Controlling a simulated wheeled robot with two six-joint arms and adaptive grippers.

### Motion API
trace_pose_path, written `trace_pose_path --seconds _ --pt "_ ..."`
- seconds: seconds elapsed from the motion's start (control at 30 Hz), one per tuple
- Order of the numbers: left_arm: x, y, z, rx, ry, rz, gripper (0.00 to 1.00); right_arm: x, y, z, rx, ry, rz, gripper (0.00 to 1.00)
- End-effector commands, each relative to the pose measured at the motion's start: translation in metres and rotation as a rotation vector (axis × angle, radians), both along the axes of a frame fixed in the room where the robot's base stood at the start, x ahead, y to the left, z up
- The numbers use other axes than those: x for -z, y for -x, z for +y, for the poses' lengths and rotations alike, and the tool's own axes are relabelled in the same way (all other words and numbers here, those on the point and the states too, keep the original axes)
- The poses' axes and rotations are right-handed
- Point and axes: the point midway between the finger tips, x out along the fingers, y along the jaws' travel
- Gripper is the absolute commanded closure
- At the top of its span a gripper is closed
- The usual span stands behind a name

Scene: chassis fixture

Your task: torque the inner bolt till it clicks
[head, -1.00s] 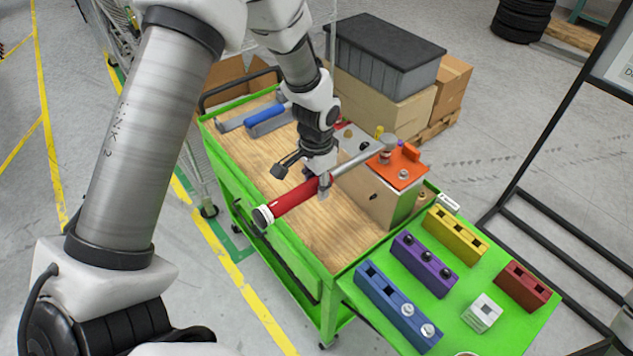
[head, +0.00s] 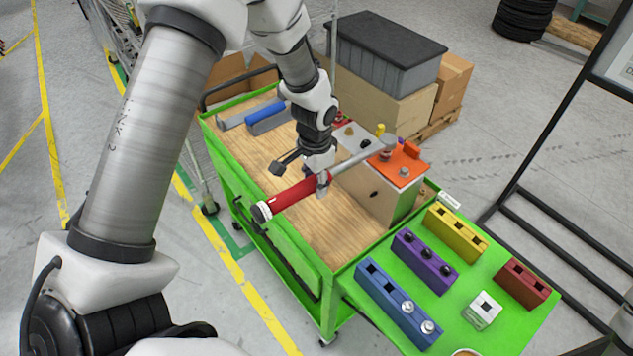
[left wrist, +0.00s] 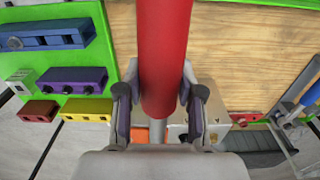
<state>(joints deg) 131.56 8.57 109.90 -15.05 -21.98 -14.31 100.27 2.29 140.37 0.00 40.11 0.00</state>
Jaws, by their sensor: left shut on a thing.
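My left gripper (head: 321,186) is shut on the red handle (head: 290,196) of a torque wrench, above the wooden cart top. In the left wrist view the red handle (left wrist: 165,60) runs between the two fingers (left wrist: 160,110). The wrench's grey shaft (head: 358,156) reaches right to its head (head: 387,141), which is over the orange plate (head: 408,160) on the fixture box. A bolt (head: 386,154) shows just below the head; I cannot tell whether the head is seated on it. Another bolt (head: 404,171) stands nearer the front of the plate. My right gripper is out of view.
A green side shelf (head: 470,320) carries blue (head: 385,293), purple (head: 422,262), yellow (head: 452,238) and dark red (head: 525,281) holders and a white block (head: 484,309). A blue-handled tool (head: 264,111) lies at the cart's back left. The cart top's front middle is clear.

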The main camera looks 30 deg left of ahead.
Motion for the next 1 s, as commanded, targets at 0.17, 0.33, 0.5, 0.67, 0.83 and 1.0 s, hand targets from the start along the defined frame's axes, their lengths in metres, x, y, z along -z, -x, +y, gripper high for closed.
trace_pose_path --seconds 0.17,0.33,0.5,0.67,0.83,1.0 --pt "0.000 -0.002 0.005 0.024 0.000 0.000 1.00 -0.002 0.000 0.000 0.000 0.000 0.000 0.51" --pt "0.000 -0.003 0.008 0.036 -0.001 0.000 1.00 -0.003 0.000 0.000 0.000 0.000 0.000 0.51" --pt "0.000 -0.003 0.008 0.037 -0.001 0.000 1.00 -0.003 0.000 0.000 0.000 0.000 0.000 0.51" --pt "0.000 -0.004 0.009 0.041 0.000 0.000 1.00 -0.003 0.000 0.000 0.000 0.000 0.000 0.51" --pt "0.000 -0.006 0.013 0.061 0.000 0.000 1.00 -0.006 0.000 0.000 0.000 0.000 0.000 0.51" --pt "0.000 -0.008 0.018 0.083 0.000 0.000 1.00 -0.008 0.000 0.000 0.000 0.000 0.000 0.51"
